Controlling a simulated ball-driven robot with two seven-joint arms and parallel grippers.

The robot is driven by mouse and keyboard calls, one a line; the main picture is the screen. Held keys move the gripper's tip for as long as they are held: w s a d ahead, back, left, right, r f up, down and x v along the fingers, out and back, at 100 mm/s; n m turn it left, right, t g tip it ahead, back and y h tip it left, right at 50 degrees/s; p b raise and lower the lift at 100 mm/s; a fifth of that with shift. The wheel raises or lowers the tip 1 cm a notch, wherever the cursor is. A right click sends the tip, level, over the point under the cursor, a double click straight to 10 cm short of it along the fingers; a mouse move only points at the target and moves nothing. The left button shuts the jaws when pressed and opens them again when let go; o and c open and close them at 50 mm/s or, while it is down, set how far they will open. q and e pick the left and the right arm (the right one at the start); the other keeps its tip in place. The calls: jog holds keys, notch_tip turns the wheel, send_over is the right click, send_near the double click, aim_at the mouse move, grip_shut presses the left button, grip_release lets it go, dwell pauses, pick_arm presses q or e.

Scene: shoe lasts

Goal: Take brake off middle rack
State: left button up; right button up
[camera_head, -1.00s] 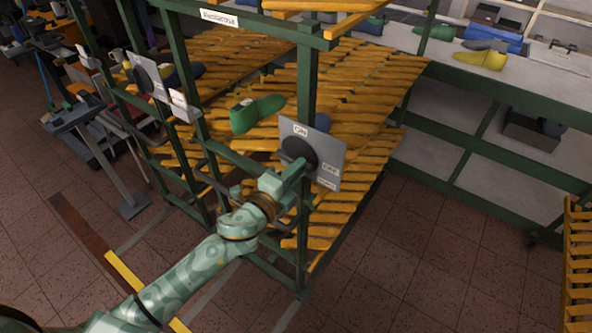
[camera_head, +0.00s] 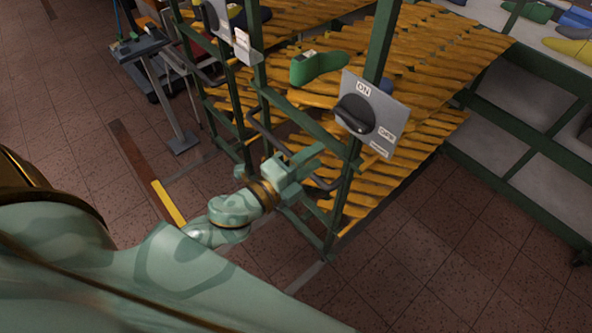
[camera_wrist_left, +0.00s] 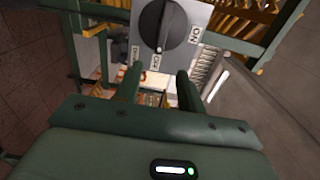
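A black round knob (camera_head: 355,114) with a raised bar sits on a grey plate (camera_head: 385,112) marked ON and OFF, on a green post of the rack (camera_head: 376,45). The wrist view shows the knob (camera_wrist_left: 167,24) and plate (camera_wrist_left: 203,14) just beyond my fingertips, with ON to the right of the knob and other labels below it. My left gripper (camera_head: 316,155) is below and left of the knob in the head view, apart from it. Its two fingers (camera_wrist_left: 159,80) are spread with nothing between them. My right gripper is not in view.
A second plate with a knob (camera_head: 217,17) is on the rack's left part. A green shoe last (camera_head: 318,67) lies on the yellow slats (camera_head: 440,60). Black bent bars (camera_head: 262,125) stick out from the rack's front. A grey-topped stand (camera_head: 138,48) is at left. Floor is clear in front.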

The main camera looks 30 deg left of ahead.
pick_arm(q)
jog(key=v, duration=0.4)
jog(key=shift+s+b, duration=0.1)
jog(key=shift+b, duration=0.3)
jog(key=s+a+f+n+g+y+b, duration=0.1)
jog(key=s+a+f+n+g+y, duration=0.2)
jog(key=f, duration=0.9)
jog(key=s+a+f+n+g+y, duration=0.1)
jog(key=s+a+f+n+g, duration=0.25)
jog(key=f, duration=0.75)
jog(key=s+a+f+n+g+y+b, duration=0.1)
jog(key=s+a+f+n+g+y, duration=0.25)
jog(key=f, duration=0.85)
jog(key=s+d+f+n+g+b, duration=0.1)
jog(key=s+f+n+g+b, duration=0.1)
jog(key=s+f, duration=0.8)
jog(key=s+d+f+n+g+h+b, duration=0.1)
jog(key=s+f+n+g, duration=0.3)
jog(key=s+f, duration=0.6)
jog(key=shift+s+d+f+n+b, duration=0.2)
jog(key=shift+s+d+n+b, duration=0.5)
jog(key=shift+s+n, duration=0.8)
